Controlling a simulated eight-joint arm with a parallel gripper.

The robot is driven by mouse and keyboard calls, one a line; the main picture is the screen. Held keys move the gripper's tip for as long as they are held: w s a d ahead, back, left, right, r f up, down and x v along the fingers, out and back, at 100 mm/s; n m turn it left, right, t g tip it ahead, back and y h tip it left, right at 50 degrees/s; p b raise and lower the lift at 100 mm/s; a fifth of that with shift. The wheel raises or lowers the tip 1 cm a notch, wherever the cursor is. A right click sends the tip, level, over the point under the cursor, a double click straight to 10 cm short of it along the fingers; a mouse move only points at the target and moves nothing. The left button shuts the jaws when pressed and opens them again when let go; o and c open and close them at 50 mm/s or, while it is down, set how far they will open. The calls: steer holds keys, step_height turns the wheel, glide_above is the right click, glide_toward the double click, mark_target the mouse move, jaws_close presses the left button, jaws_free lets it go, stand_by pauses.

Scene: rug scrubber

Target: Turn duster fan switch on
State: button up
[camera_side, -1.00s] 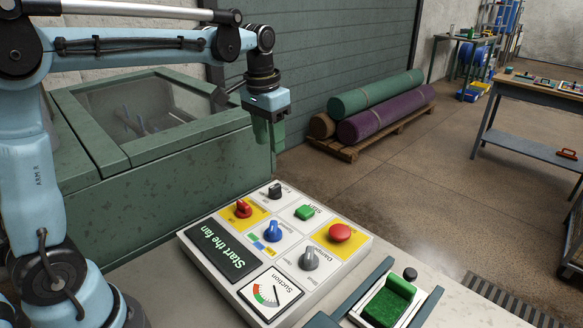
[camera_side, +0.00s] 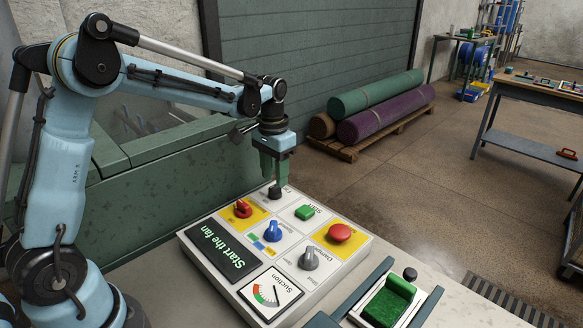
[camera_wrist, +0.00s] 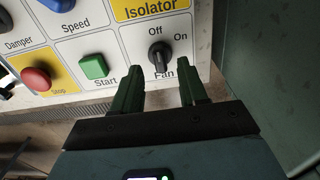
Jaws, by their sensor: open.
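The fan switch is a small black knob (camera_wrist: 160,56) on the white panel, labelled Fan, with Off above it and On to its upper right in the wrist view. Its pale mark points up towards Off. In the side view the knob (camera_side: 275,193) is at the panel's far corner. My gripper (camera_side: 274,178) is just above it, pointing down. In the wrist view my gripper (camera_wrist: 161,72) is open, with the two green fingers apart and the knob between and slightly beyond their tips. I cannot tell whether either finger touches it.
Close by on the panel are the red isolator knob (camera_side: 243,209), green Start button (camera_side: 304,212), blue knob (camera_side: 272,232), red Stop button (camera_side: 340,232) and grey damper knob (camera_side: 309,260). A display (camera_side: 223,249) reads "Start the fan". A green cabinet (camera_side: 170,190) stands behind the panel.

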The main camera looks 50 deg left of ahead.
mark_target(275, 191)
steer(key=shift+f, duration=1.35)
jaws_close()
